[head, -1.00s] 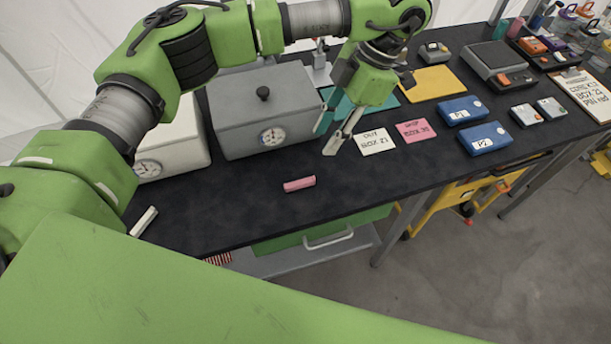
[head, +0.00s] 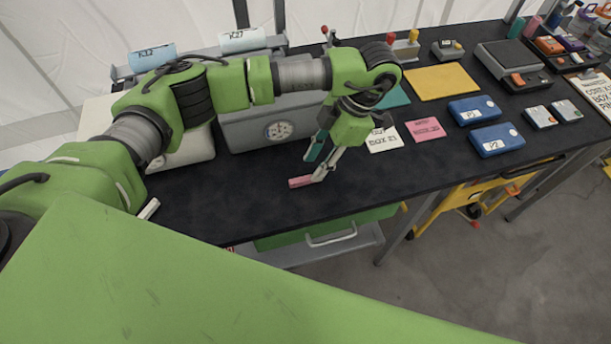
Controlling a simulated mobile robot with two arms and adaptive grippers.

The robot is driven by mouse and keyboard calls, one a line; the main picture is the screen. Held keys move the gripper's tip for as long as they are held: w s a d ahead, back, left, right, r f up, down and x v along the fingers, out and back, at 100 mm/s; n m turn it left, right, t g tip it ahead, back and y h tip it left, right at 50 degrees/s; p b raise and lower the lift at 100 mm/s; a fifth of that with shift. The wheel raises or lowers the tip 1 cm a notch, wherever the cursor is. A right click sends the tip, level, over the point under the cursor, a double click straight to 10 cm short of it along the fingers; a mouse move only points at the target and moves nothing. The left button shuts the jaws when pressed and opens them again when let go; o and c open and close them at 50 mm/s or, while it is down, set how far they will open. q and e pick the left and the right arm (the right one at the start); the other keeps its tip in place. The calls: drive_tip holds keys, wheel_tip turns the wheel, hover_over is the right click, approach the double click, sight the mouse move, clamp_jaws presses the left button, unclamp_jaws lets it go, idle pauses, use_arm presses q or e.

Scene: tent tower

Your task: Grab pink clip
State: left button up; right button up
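The pink clip (head: 299,183) is a small pink bar lying on the dark table top (head: 240,205), near the front edge. My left gripper (head: 314,168) reaches down over it with two spread fingers. One fingertip overlaps the clip's right end in the picture; the other is just behind the clip. The gripper looks open, with nothing held. Whether a finger touches the clip cannot be told. My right gripper is not in view.
A grey box with a dial (head: 255,133) stands behind the clip. A white note (head: 385,140), a pink note (head: 425,129) and two blue boxes (head: 477,109) (head: 496,140) lie to the right. A white stick (head: 149,209) lies at the left. The table around the clip is clear.

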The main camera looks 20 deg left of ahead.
sight(306, 178)
use_arm(q)
drive_tip(key=x, duration=0.1)
drive_tip(key=p+x, duration=0.1)
drive_tip(key=x, duration=0.1)
drive_tip(key=shift+s+a+p, duration=0.2)
drive_tip(key=shift+s+p, duration=0.1)
drive_tip(key=shift+s, duration=0.1)
drive_tip(key=shift+f, duration=0.45)
drive_tip(key=c, duration=0.8)
drive_tip(key=shift+c, duration=0.2)
drive_tip(key=shift+r, duration=0.1)
drive_tip(key=shift+c, duration=0.2)
